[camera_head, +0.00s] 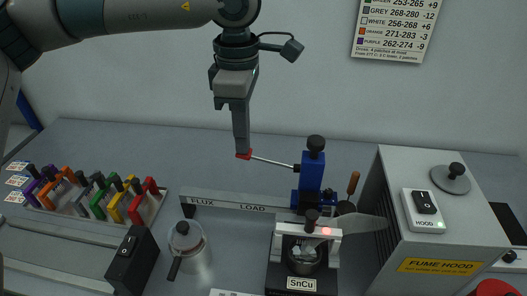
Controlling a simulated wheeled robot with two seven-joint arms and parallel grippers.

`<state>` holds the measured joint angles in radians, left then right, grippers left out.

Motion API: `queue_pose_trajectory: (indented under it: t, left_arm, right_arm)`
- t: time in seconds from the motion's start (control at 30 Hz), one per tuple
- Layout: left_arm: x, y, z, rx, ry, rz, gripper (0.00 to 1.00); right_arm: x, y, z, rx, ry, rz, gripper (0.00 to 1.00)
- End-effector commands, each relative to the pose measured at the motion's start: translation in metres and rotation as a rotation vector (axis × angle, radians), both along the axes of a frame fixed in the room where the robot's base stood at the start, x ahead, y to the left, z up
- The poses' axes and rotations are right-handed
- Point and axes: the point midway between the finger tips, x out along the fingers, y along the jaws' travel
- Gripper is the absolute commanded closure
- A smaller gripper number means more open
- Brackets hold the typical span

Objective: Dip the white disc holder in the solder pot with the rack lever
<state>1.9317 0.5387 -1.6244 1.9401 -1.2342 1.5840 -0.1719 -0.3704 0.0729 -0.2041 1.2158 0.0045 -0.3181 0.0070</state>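A white inverted-U frame with a black knob, which looks like the white disc holder (292,229), is at the solder pot (291,284) labelled SnCu. Its lower part is over the pot's round opening; I cannot tell how deep it sits. Behind it stands a blue rack post (312,172) with a black knob on top. The thin metal rack lever (272,162) sticks out left from this post, sloping slightly up to its end. My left gripper (243,154) points down, with its fingertips at the red lever end, and looks shut on it. My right gripper is not in view.
A rack of coloured holders (152,207) stands at the left. A lidded metal pot (187,245) and a black switch box (130,256) are in front. The FLUX/LOAD rail (225,204) runs behind. The fume hood (440,250) blocks the right side. A brown-handled tool (353,184) stands beside the post.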

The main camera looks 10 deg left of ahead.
Motion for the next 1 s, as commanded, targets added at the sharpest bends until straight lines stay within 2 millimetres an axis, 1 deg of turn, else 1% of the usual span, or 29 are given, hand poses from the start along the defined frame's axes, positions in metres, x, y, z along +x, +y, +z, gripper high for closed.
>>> queue_pose_trajectory:
  t: [0.2, 0.6, 1.0]
  left_arm:
    - [0.0, 0.0, 0.012, -0.001, -0.001, 0.0, 1.0]
    - [0.0, 0.0, 0.031, -0.001, -0.001, 0.0, 1.0]
    - [0.0, 0.0, 0.033, -0.001, -0.001, 0.0, 1.0]
  right_arm:
    - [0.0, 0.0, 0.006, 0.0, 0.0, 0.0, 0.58]
    - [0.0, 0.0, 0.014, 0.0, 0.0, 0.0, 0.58]
    - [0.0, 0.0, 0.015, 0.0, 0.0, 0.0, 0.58]
